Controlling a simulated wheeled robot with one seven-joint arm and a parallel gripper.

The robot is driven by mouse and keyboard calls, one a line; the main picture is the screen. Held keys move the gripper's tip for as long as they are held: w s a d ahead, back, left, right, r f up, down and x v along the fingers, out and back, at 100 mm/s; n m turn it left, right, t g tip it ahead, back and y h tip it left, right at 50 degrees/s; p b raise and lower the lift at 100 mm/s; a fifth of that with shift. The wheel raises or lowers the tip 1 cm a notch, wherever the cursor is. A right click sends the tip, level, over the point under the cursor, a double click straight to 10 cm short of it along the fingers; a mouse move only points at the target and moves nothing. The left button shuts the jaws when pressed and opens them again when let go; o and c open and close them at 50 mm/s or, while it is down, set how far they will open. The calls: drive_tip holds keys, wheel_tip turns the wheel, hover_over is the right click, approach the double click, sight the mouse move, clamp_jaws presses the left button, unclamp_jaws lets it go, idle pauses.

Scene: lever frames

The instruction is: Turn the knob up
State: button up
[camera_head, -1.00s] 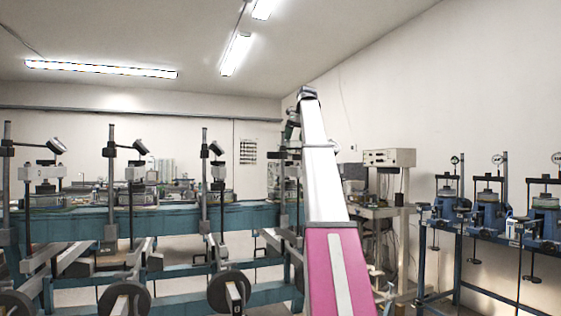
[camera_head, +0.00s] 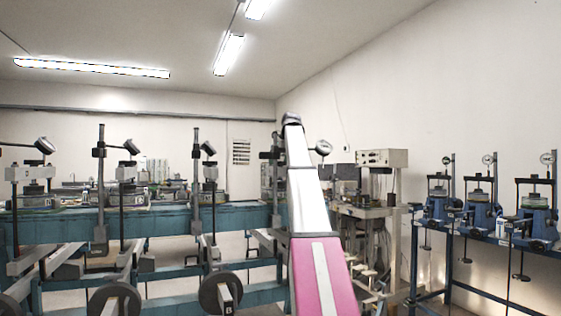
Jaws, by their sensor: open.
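I cannot make out a knob with certainty. A row of lever frames stands on a blue bench (camera_head: 160,222) across the left and middle, with grey upright posts, tilted round gauges and hanging levers. One round gauge (camera_head: 323,147) shows just right of my arm. My white and pink arm (camera_head: 303,195) rises from the bottom centre and ends in a dark grey joint in front of the bench's right end. My gripper is not visible; fingertips do not show. My arm hides part of the equipment behind it.
Round dark weights (camera_head: 221,293) stand low at the bench front. A beige instrument box (camera_head: 382,158) is on a stand right of my arm. A blue stand (camera_head: 447,240) with several blue devices is at the right wall. Floor shows between the bench and this stand.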

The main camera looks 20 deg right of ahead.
drive_tip(key=c, duration=0.9)
drive_tip(key=n+y, duration=0.1)
drive_tip(key=n, duration=0.2)
drive_tip(key=shift+w+d+n+g, duration=0.1)
drive_tip(key=shift+n+g, duration=0.2)
drive_tip(key=shift+n+g+y, duration=0.4)
drive_tip(key=shift+n, duration=0.8)
drive_tip(key=o, duration=0.9)
